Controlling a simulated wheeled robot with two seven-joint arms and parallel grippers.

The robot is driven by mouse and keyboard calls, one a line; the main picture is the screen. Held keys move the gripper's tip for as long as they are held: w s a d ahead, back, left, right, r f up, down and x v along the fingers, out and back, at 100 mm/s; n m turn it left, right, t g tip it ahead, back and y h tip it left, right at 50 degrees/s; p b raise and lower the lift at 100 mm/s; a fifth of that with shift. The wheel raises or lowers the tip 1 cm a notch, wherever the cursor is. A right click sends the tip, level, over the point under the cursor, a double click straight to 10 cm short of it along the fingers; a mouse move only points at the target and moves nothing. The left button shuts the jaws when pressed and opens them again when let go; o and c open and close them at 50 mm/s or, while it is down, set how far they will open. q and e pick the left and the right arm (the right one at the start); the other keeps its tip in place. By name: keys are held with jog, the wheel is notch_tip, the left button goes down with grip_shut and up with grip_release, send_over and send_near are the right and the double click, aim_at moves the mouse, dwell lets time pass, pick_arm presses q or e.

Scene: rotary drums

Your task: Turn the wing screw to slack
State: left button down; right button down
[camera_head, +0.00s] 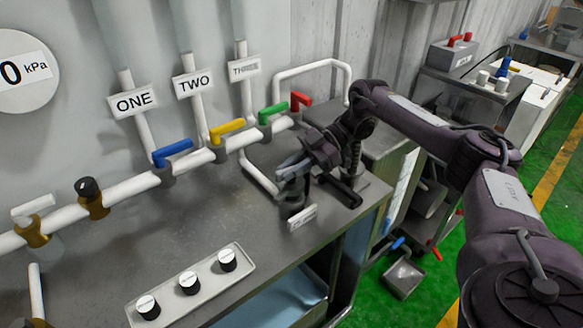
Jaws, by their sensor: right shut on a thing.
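My right arm comes in from the right and reaches over the metal bench. My right gripper (291,172) points down and left, shut at the top of a short dark post (291,209) near the bench's right end. The wing screw seems to be between the fingers there, mostly hidden by them, so its angle cannot be told. A small white label (303,218) stands in front of the post; its text is too small to read. My left gripper is not in view.
A white pipe with blue (172,152), yellow (227,130), green (272,112) and red (301,101) valve handles runs behind the gripper. A panel (240,277) with three knobs lies at the front. The bench (195,222) between is clear.

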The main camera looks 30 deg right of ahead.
aim_at(291, 167)
jog(key=shift+f, duration=0.1)
jog(key=c, duration=1.4)
grip_release()
notch_tip(291, 167, up, 9)
jog(key=shift+r, duration=0.2)
notch_tip(291, 167, up, 11)
jog(key=p, duration=0.3)
jog(key=shift+f, duration=0.15)
